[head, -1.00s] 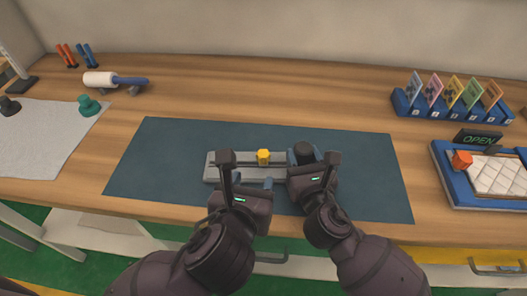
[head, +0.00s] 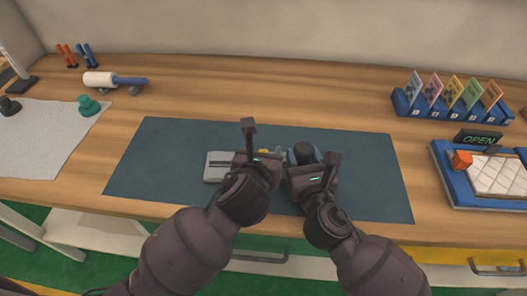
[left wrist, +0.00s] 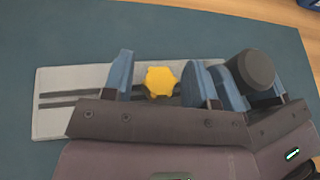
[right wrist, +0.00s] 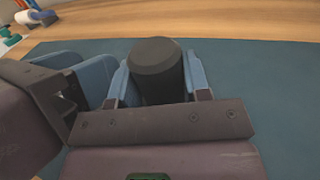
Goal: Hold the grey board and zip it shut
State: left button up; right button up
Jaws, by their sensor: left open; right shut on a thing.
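The grey board (head: 218,167) lies on the blue-green mat, with a dark slotted track along it; its left end shows in the left wrist view (left wrist: 52,117). The yellow zip pull (left wrist: 161,81) sits on the track and is mostly hidden in the head view (head: 264,152). My left gripper (left wrist: 158,82) is open, one blue finger on each side of the yellow pull. My right gripper (right wrist: 160,85) is shut on a dark round post (right wrist: 157,68) at the board's right end. The two grippers are side by side, very close.
The mat (head: 375,180) is bare around the board. A blue tray with a quilted white pad (head: 500,175) and an orange block stands at right, below a card rack (head: 450,108). A lint roller (head: 105,79) and a grey cloth (head: 40,135) lie at left.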

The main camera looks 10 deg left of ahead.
pick_arm(q)
jog(key=shift+w, duration=0.1)
grip_shut()
jog(key=shift+s+a, duration=0.15)
jog(key=shift+a, duration=1.75)
jog(key=shift+s+a, duration=0.2)
jog(key=shift+a, duration=1.75)
jog(key=shift+s+a, duration=0.15)
jog(key=shift+a, duration=1.75)
grip_release()
jog(key=shift+s, duration=0.1)
jog(key=v, duration=0.7)
jog(key=shift+s, duration=0.2)
